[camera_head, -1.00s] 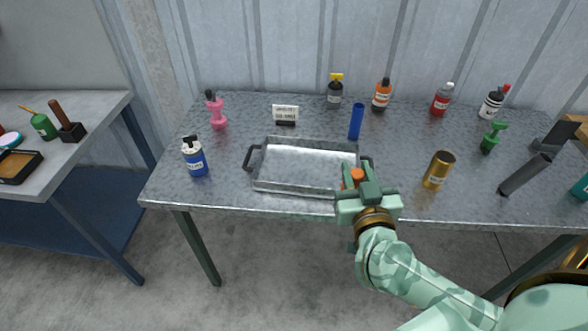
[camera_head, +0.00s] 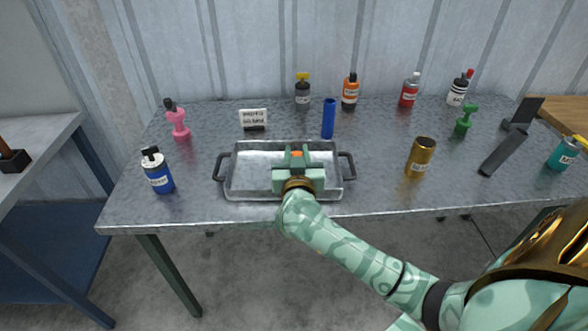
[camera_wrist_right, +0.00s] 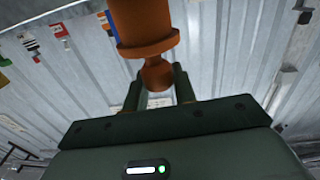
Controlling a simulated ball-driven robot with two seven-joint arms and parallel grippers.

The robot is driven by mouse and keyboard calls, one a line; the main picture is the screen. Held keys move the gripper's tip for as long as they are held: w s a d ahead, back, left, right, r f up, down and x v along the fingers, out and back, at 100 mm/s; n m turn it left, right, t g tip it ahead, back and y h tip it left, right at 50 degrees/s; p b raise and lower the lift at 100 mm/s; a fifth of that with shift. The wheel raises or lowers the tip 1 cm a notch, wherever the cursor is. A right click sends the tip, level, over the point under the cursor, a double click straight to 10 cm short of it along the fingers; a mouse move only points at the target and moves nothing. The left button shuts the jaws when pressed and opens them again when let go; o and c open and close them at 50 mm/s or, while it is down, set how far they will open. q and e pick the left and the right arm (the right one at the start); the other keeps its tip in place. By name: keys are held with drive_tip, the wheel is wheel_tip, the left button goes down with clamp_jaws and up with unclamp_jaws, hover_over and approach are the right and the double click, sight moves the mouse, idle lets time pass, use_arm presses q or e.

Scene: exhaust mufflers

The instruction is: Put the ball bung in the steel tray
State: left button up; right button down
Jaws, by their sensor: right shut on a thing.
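The ball bung (camera_head: 297,153) is orange-brown and mostly hidden behind my right gripper in the head view. In the right wrist view the ball bung (camera_wrist_right: 146,28) shows a wide body and a rounded ball end between the fingers. My right gripper (camera_head: 298,162) is shut on it. The steel tray (camera_head: 230,180) is a shallow grey rectangle with a dark handle at each end. The gripper and bung appear over its middle-right part; the height above its floor is unclear. The tray floor that shows is empty. My left gripper is out of view.
A blue tube (camera_head: 328,118) stands behind the tray, a small sign (camera_head: 253,119) at its back left. A blue bottle (camera_head: 157,170) stands left and a gold cylinder (camera_head: 421,158) right. Bench between tray and gold cylinder is clear.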

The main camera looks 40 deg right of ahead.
drive_tip(key=f+b, duration=0.2)
drive_tip(key=f, duration=0.2)
drive_tip(key=shift+w+b, duration=0.2)
drive_tip(key=shift+b, duration=0.1)
drive_tip(key=shift+r, duration=0.2)
drive_tip(key=c, duration=1.1)
unclamp_jaws()
drive_tip(key=shift+f, duration=0.1)
drive_tip(key=shift+s+a, duration=0.1)
drive_tip(key=shift+s, duration=0.05)
drive_tip(key=p+v, duration=0.2)
drive_tip(key=v, duration=0.4)
drive_tip(key=p+v, duration=0.1)
drive_tip(key=v, duration=0.4)
drive_tip(key=shift+s+a+r+p, duration=0.2)
drive_tip(key=shift+s+a+p, duration=0.1)
drive_tip(key=shift+p, duration=0.1)
